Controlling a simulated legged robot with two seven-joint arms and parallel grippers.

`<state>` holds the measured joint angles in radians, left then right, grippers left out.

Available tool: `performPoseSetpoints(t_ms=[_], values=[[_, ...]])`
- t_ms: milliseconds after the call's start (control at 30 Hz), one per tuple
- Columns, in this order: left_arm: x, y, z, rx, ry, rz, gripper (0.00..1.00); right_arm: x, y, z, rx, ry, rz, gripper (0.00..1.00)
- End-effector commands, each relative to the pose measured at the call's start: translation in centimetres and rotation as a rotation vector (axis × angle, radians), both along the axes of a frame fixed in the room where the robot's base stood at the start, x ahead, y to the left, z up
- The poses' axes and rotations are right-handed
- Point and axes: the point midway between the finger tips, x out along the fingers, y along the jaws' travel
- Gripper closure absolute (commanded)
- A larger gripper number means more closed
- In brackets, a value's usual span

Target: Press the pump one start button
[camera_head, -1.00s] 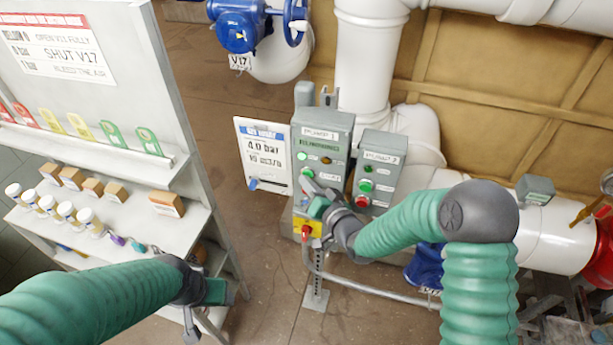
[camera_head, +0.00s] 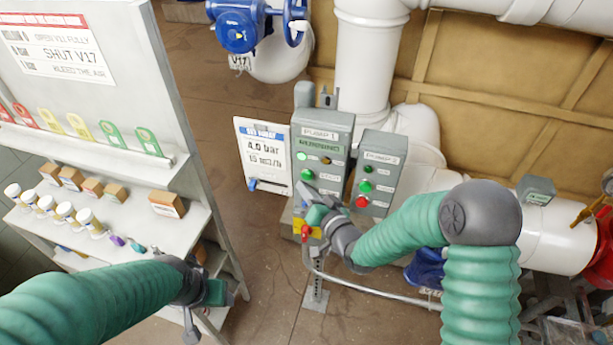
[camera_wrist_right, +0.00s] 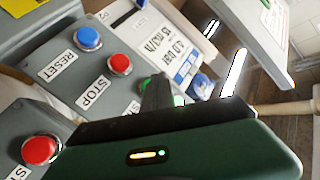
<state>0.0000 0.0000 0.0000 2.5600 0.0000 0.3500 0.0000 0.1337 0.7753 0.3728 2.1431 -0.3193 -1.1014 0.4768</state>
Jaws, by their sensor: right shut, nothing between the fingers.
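The grey pump one box (camera_head: 324,130) stands at the centre with a "PUMP 1" label and a green text line. A bright lamp (camera_head: 303,157) and a green button (camera_head: 307,174) show on its front. My right gripper (camera_head: 306,192) is shut and empty, its tip just below the green button. In the right wrist view, its fingers (camera_wrist_right: 160,90) partly cover a green button (camera_wrist_right: 146,84); contact cannot be told. There, a red STOP button (camera_wrist_right: 119,64) and a blue RESET button (camera_wrist_right: 88,39) are clear. My left gripper (camera_head: 200,312) hangs low left by the shelf.
The pump two box (camera_head: 384,155) stands close on the right, with a red button (camera_head: 362,201). A gauge sign (camera_head: 263,155) stands on the left. The shelf unit (camera_head: 185,200) holds boxes and bottles. A red-and-yellow switch (camera_head: 305,232) sits below my right gripper.

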Motion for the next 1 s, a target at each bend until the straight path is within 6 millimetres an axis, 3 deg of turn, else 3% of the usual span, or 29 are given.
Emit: performPoseSetpoints(t_ms=[433,1000], values=[[0.0,0.0,-0.4,0.000,0.000,0.000,0.38,-4.1,1.4,-0.1,-0.001,0.001,0.001,1.00],[0.0,0.0,-0.4,0.000,0.000,0.000,0.38,-4.3,1.4,0.0,-0.001,0.001,0.000,1.00]])
